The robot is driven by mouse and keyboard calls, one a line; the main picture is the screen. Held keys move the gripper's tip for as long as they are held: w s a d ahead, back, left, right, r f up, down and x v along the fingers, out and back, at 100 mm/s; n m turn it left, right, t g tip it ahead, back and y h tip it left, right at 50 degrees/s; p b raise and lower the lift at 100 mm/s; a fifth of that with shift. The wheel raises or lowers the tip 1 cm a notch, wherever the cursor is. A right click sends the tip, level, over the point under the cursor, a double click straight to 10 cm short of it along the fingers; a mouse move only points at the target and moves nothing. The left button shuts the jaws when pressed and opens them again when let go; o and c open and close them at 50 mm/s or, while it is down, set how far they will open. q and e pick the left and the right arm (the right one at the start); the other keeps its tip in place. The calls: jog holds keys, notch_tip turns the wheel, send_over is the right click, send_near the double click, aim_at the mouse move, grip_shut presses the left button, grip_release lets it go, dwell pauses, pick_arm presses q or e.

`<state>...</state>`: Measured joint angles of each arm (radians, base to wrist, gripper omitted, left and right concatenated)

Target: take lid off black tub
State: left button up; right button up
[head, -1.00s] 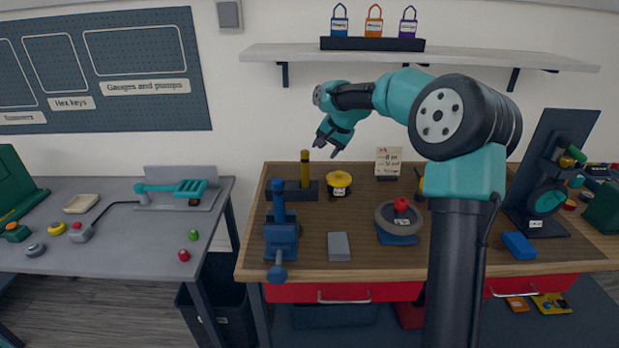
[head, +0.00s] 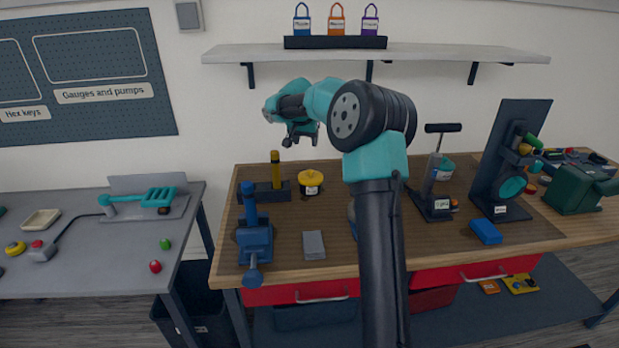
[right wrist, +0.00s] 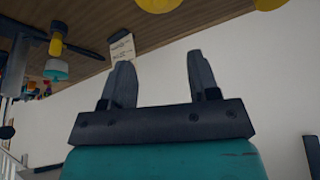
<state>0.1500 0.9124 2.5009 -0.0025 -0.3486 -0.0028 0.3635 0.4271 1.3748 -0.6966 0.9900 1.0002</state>
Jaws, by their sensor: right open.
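The black tub (head: 311,188) stands on the wooden bench in the head view. Its round yellow lid (head: 310,177) sits on top, and a pale label shows on its front. My right gripper (head: 302,141) is open and empty in the air above the tub, apart from it. Its two spread fingers show in the right wrist view (right wrist: 160,62) with nothing between them. Yellow shapes are cut off at the top edge of that view; I cannot tell which is the lid. My left gripper is not in view.
A dark stand with a yellow post (head: 276,170) is just left of the tub. A blue vise (head: 254,240) and a grey block (head: 314,245) are nearer the front. A hand pump (head: 434,185) stands to the right. My right arm hides part of the bench.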

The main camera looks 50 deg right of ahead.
send_over(310, 170)
jog(key=s+a, duration=0.2)
jog(key=f, duration=1)
jog(key=shift+w+f, duration=0.25)
jog(key=shift+f, duration=0.1)
jog(key=shift+f, duration=0.15)
jog(key=shift+x, duration=2.5)
jog(key=c, duration=1)
